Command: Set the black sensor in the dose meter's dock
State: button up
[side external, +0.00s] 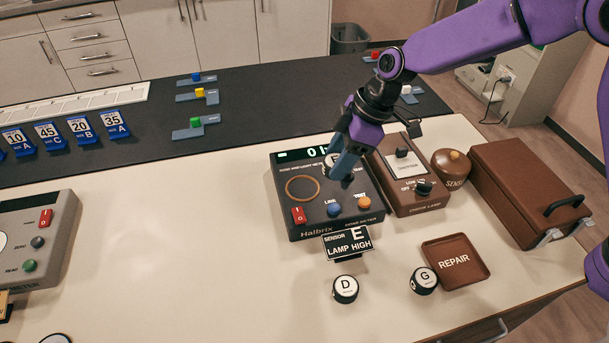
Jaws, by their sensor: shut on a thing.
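The dark dose meter (330,222) stands on the white bench, with a lit display at its top left. Its dock, an orange ring (302,188), is on the left of its top face and looks empty. My gripper (340,166) is over the right part of the meter, shut on a small black sensor (331,160) with a pale top. The fingers partly hide the sensor, and its letter is not clear. It is right of and behind the ring in the picture. Two other black sensors with white tops, D (345,288) and G (424,280), stand on the bench in front.
A sign (347,242) reading "SENSOR E LAMP HIGH" stands before the meter. A brown check lamp box (418,205), round brown pot (452,168), brown case (530,195) and repair tray (455,262) are at right.

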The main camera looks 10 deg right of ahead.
jog(key=w+a+f, duration=0.1)
jog(key=f, duration=0.1)
jog(key=w+a+f, duration=0.1)
jog(key=w+f, duration=0.1)
jog(key=w+a+f, duration=0.1)
jog(key=w+a, duration=0.1)
jog(key=shift+w+a+f, duration=0.1)
jog(key=shift+w+f, duration=0.15)
jog(key=shift+f, duration=0.15)
jog(key=shift+w+a+f, duration=0.35)
jog(key=shift+w+f, duration=0.15)
jog(key=shift+f, duration=0.2)
jog(key=shift+w+f, duration=0.1)
jog(key=shift+f, duration=1.5)
jog(key=shift+f, duration=0.15)
jog(key=o, duration=1.1)
jog(key=v, duration=1.2)
jog(key=shift+r, duration=0.2)
